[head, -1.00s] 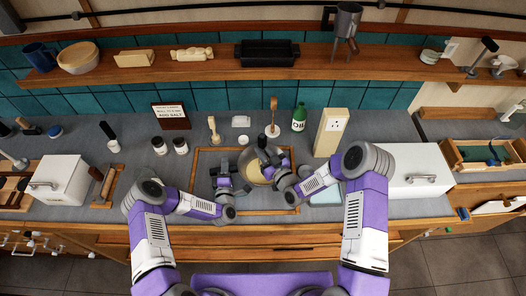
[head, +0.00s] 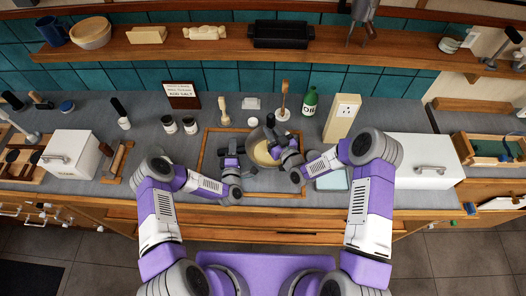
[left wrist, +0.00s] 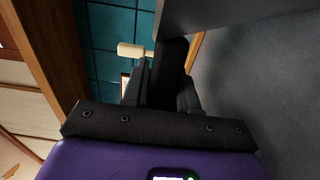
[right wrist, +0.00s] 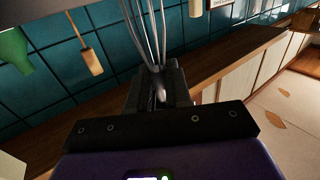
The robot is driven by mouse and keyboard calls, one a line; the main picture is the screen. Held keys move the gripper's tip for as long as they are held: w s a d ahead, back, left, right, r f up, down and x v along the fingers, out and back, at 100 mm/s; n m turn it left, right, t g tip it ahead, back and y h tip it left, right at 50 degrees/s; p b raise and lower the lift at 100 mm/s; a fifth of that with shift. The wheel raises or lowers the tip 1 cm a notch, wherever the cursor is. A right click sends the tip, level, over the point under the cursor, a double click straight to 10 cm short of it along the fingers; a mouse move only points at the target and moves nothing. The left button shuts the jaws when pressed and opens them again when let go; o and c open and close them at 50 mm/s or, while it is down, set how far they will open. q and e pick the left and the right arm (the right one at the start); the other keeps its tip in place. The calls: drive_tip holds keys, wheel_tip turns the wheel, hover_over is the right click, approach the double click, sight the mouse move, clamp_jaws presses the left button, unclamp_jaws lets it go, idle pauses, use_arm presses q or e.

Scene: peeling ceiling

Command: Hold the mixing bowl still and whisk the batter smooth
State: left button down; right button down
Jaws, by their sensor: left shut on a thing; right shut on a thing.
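The grey mixing bowl (head: 254,136) stands upright on the counter with pale yellow batter (head: 263,153) in it. My left gripper (head: 239,151) is at the bowl's left side. In the left wrist view its fingers (left wrist: 168,85) are shut on a dark handle-like part that meets a grey surface, which I take as the bowl. My right gripper (head: 272,134) is above the bowl. The right wrist view shows it shut on the whisk, with wire loops (right wrist: 148,35) beyond the fingers. The whisk's contact with the batter is hidden in the head view.
A wooden frame (head: 204,150) surrounds the bowl's spot. White boxes stand left (head: 70,155) and right (head: 415,160).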

sight(272, 124)
use_arm(q)
drive_tip(key=shift+s+d+f+h, duration=0.1)
drive_tip(key=shift+s+d+h, duration=0.05)
drive_tip(key=shift+d+h, duration=0.2)
use_arm(e)
drive_tip(key=shift+a+r, duration=0.25)
drive_tip(key=shift+r, duration=0.05)
drive_tip(key=shift+s, duration=0.45)
use_arm(q)
drive_tip(key=shift+a, duration=0.25)
use_arm(e)
drive_tip(key=shift+s+d+r, duration=0.1)
drive_tip(key=shift+s+r, duration=0.05)
drive_tip(key=shift+r, duration=0.8)
drive_tip(key=shift+s+d+r, duration=0.15)
drive_tip(key=shift+r, duration=0.8)
drive_tip(key=shift+s+d+r, duration=0.1)
drive_tip(key=shift+s+r, duration=0.05)
drive_tip(key=shift+r, duration=0.8)
drive_tip(key=shift+r, duration=2.5)
